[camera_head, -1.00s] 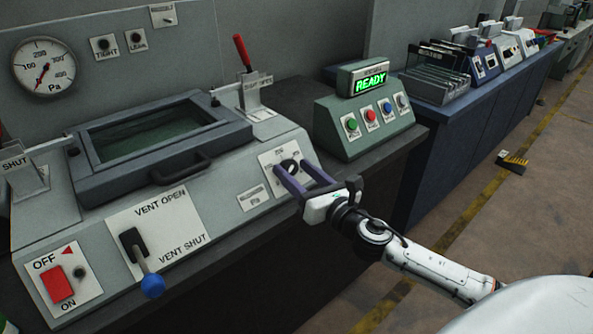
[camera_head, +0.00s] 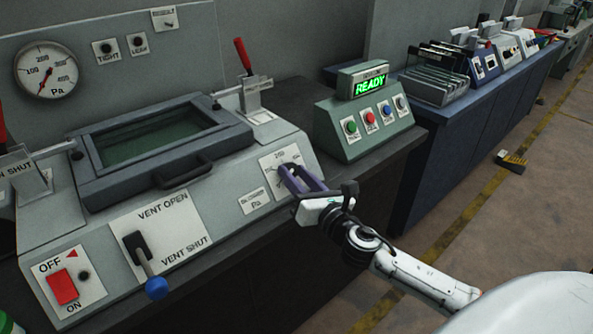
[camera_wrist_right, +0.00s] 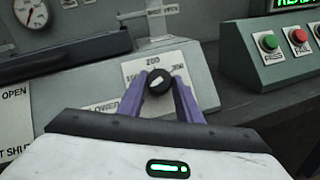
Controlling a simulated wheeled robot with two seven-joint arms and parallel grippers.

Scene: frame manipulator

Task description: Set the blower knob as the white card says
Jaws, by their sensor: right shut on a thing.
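The black blower knob (camera_wrist_right: 158,82) sits on a white dial plate (camera_wrist_right: 185,57) on the sloping front of the grey console. The dial has a "200" at the top and other numbers at both sides, partly unclear. My right gripper (camera_head: 287,171) is shut on the knob, its purple fingers on either side of it. The fingers largely hide the knob in the head view. A small white card (camera_head: 163,17) is on the wall at the top, too small to read. My left gripper is out of view.
The vent lever (camera_head: 145,262), red OFF/ON switch (camera_head: 62,287) and lidded window (camera_head: 160,138) are to the left. A green box reading READY (camera_head: 369,85) stands right. A gauge (camera_head: 46,71) hangs on the wall.

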